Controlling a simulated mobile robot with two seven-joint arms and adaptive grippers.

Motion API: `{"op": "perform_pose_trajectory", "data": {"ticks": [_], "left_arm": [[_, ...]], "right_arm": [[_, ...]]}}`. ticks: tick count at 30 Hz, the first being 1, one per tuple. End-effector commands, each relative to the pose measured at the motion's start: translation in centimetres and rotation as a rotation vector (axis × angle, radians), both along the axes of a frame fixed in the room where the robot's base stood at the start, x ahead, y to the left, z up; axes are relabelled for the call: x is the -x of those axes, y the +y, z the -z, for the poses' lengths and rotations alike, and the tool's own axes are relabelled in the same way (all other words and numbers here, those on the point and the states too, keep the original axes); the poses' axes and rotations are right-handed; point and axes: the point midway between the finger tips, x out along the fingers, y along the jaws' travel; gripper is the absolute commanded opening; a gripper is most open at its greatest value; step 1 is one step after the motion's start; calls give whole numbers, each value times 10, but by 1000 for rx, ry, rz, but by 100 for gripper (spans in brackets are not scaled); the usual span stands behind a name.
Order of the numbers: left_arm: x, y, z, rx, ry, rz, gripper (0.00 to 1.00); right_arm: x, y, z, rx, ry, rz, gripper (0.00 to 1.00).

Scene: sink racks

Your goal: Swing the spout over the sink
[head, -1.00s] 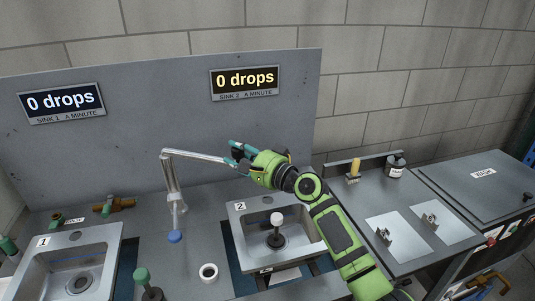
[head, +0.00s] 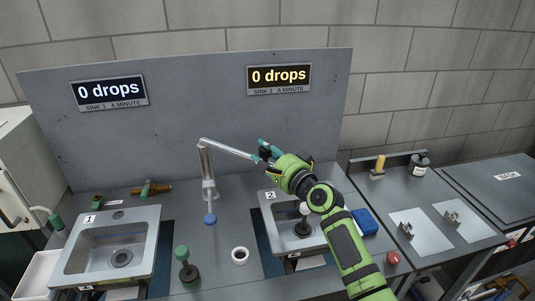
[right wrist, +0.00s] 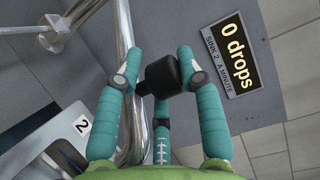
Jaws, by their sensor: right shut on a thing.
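The spout (head: 232,150) is a shiny bent pipe on an upright post (head: 208,178) behind and between the two sinks. It reaches to the right, and its free end is near the back left corner of sink 2 (head: 271,205), above the counter. My right gripper (head: 264,153) is shut around the spout's free end. In the right wrist view, the black nozzle (right wrist: 162,75) sits between the two teal fingers, with the chrome pipe (right wrist: 134,110) beside it. The exact contact is partly hidden in the head view. My left gripper is not in view.
Sink 1 (head: 80,255) is at the left. A blue ball-ended lever (head: 210,219), a green knob (head: 181,253) and a white ring (head: 240,255) are between the sinks. A white-topped stopper (head: 304,209) stands in sink 2. The grey back panel (head: 200,90) rises behind.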

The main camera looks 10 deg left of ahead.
Motion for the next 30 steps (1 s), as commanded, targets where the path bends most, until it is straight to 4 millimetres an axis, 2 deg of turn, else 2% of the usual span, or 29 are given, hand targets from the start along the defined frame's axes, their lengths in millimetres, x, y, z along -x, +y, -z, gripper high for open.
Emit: {"op": "perform_pose_trajectory", "data": {"ticks": [1, 2, 3, 17, 23, 30], "left_arm": [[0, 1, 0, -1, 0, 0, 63], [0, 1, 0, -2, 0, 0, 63], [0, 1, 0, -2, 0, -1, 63], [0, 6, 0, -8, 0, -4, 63], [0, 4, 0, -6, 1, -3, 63], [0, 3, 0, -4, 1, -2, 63]], "right_arm": [[0, -1, 4, 0, 8, 2, 0], [0, -1, 4, 0, 8, 2, 50], [0, -1, 4, 0, 7, 2, 66], [4, -5, 2, -2, 2, 0, 66], [22, -22, 2, 0, 1, 2, 66], [56, -53, 3, 0, 4, 3, 66]]}}
